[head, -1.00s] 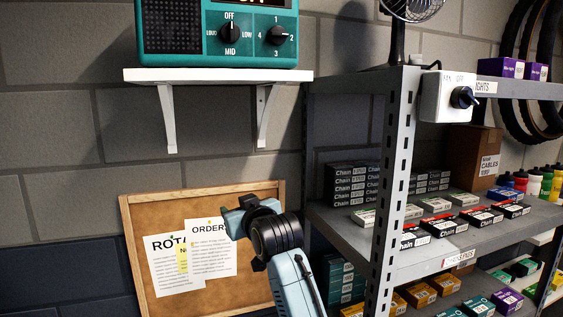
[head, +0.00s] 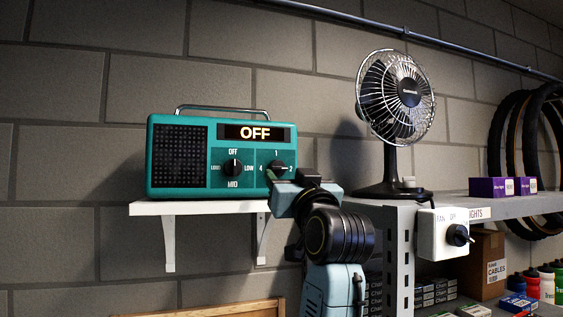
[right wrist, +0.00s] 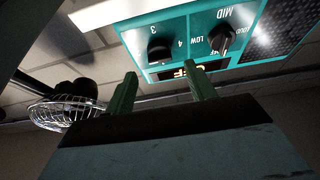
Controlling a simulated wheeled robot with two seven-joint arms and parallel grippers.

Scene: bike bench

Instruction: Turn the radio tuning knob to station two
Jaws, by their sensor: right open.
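The teal radio (head: 160,165) stands on a white wall shelf, its display (head: 256,132) reading OFF. Its tuning knob (head: 277,167), marked 1 to 4, is black and partly hidden behind my right gripper. Its pointer is hard to read. The volume knob (head: 233,168) to its left points up at OFF. My right gripper (head: 272,180) is just in front of the radio's lower right. In the right wrist view, its green fingers (right wrist: 160,85) are apart and empty, with the tuning knob (right wrist: 160,48) beyond the gap between them. My left gripper is out of view.
The white shelf (head: 190,208) juts out under the radio. A black fan (head: 398,100) stands to the right on a metal rack. A white switch box (head: 440,234) hangs on the rack, close to my right arm. The wall above the radio is clear.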

